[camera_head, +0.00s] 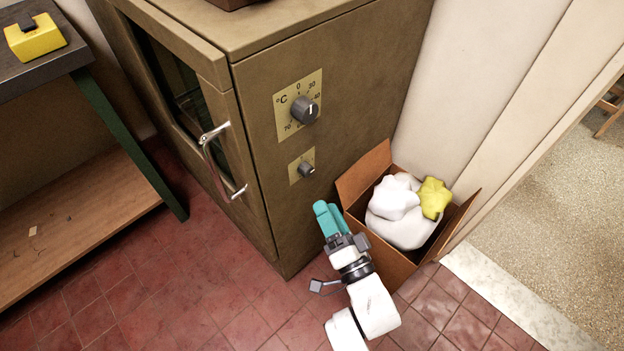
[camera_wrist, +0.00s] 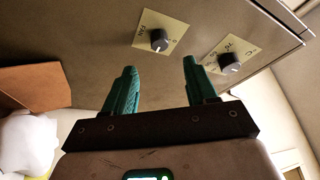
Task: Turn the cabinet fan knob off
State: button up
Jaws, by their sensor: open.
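The fan knob (camera_head: 306,169) is a small dark knob on a brass-coloured plate, low on the side of the brown cabinet (camera_head: 350,85). In the wrist view the fan knob (camera_wrist: 159,40) sits on a plate marked FAN, with a pale pointer line on its face. A larger temperature knob (camera_head: 304,109) is above it on a °C dial; it also shows in the wrist view (camera_wrist: 229,63). My gripper (camera_head: 325,208), with teal fingers, is below and slightly right of the fan knob, apart from it. In the wrist view my gripper (camera_wrist: 158,75) is open and empty.
A cardboard box (camera_head: 365,177) with white and yellow stuffing stands right of my gripper, against the cabinet. The cabinet door has a metal handle (camera_head: 216,160) on the left. A workbench (camera_head: 60,65) with a yellow block is at far left. Red tiled floor lies in front.

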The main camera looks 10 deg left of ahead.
aim_at(309, 174)
jog(key=b+x, duration=0.1)
jog(key=x, duration=0.8)
jog(key=shift+b, duration=0.3)
jog(key=shift+f, duration=0.1)
jog(key=c, duration=1.1)
